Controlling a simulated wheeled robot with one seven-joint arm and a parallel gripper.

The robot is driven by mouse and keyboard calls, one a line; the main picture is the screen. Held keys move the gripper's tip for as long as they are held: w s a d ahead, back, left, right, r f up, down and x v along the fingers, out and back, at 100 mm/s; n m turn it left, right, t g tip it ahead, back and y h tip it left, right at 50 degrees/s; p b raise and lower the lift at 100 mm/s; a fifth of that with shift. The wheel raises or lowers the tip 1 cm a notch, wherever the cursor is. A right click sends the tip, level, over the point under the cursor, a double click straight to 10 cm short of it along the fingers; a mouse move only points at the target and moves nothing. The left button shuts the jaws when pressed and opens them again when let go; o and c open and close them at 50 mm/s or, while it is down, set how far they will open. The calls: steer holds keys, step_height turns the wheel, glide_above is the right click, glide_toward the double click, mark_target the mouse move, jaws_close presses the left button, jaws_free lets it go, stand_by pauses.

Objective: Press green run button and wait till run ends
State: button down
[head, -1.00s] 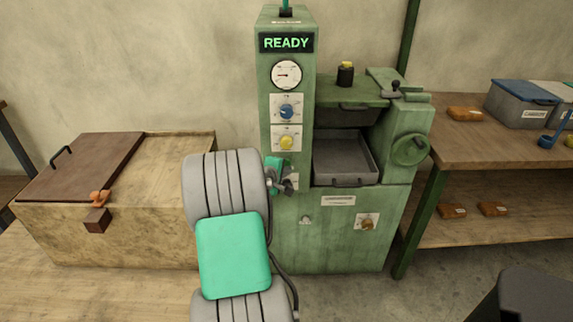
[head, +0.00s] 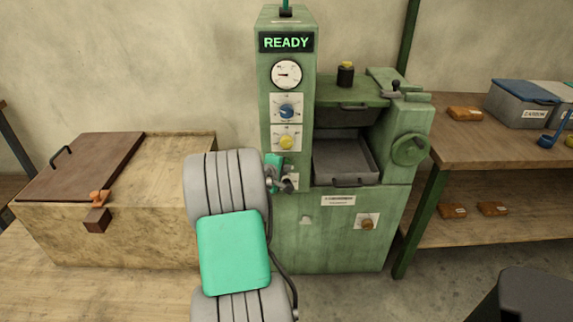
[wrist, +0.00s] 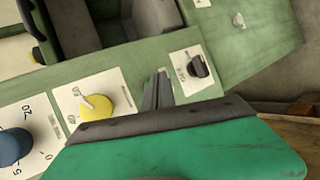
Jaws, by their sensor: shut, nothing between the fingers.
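The green machine (head: 340,240) stands against the wall, with READY lit in green on its display (head: 286,42). My gripper (head: 288,184) is at the lower front of its control column, just below the yellow knob (head: 286,142). In the wrist view my gripper (wrist: 158,90) is shut and empty, its fingertips between the yellow knob (wrist: 96,105) and a small plate with a black knob (wrist: 198,66). I cannot tell whether the fingers touch the panel. I cannot make out a green run button in either view; my gripper and arm cover part of the panel.
A blue knob (head: 287,111) and a gauge (head: 286,74) sit higher on the column. A grey tray (head: 345,180) is in the machine's opening. A wooden box (head: 165,180) stands left, a shelf bench (head: 470,160) right.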

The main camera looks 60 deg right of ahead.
steer(key=shift+w+d, duration=0.2)
steer(key=shift+d, duration=0.2)
stand_by(0.8)
steer(key=shift+s+a, duration=0.4)
steer(key=shift+a, duration=0.4)
steer(key=shift+a, duration=0.1)
steer(key=shift+s+a+p, duration=0.25)
steer(key=shift+s+a, duration=0.15)
steer(key=shift+a, duration=0.3)
steer(key=shift+s+a+p, duration=0.2)
steer(key=shift+s+a, duration=0.15)
steer(key=shift+a, duration=0.4)
steer(key=shift+s+a+p, duration=0.25)
steer(key=shift+s+a, duration=0.15)
steer(key=shift+a, duration=0.3)
